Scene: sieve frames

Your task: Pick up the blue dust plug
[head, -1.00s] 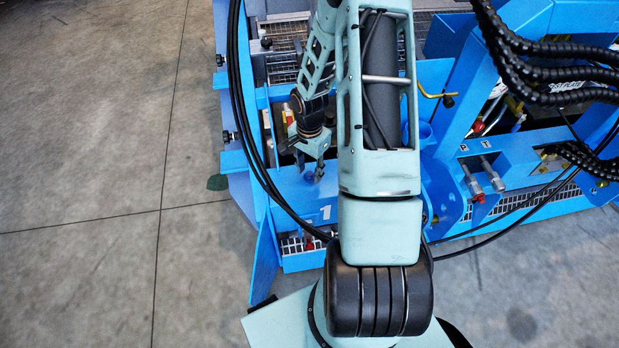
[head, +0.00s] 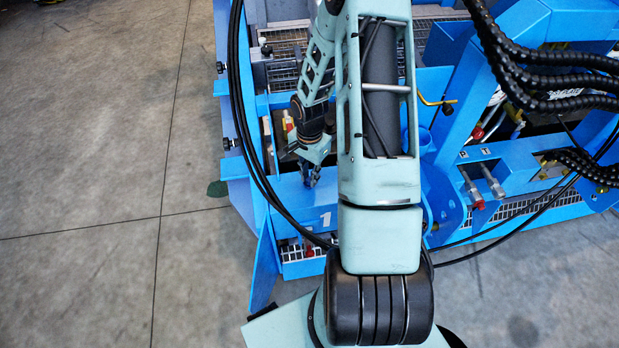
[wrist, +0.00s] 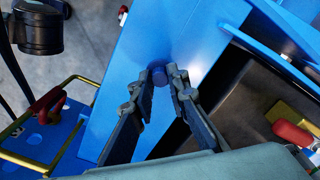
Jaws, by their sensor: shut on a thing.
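The blue dust plug (wrist: 159,79) is a small, dark blue round piece in the wrist view, against the lighter blue panel (wrist: 125,75). My gripper (wrist: 160,72) has its two dark fingertips on either side of the plug, shut on it. In the head view my gripper (head: 309,178) is low over the blue panel, above the white number 1. The plug cannot be made out clearly there. I cannot tell whether it still touches the panel.
In the wrist view a red handle (wrist: 46,105) and a yellow rod (wrist: 70,120) are at left, and another red handle (wrist: 292,134) is at right beside a dark opening. Black cable chains (head: 545,85) hang at the head view's upper right. Open concrete floor (head: 90,160) lies left.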

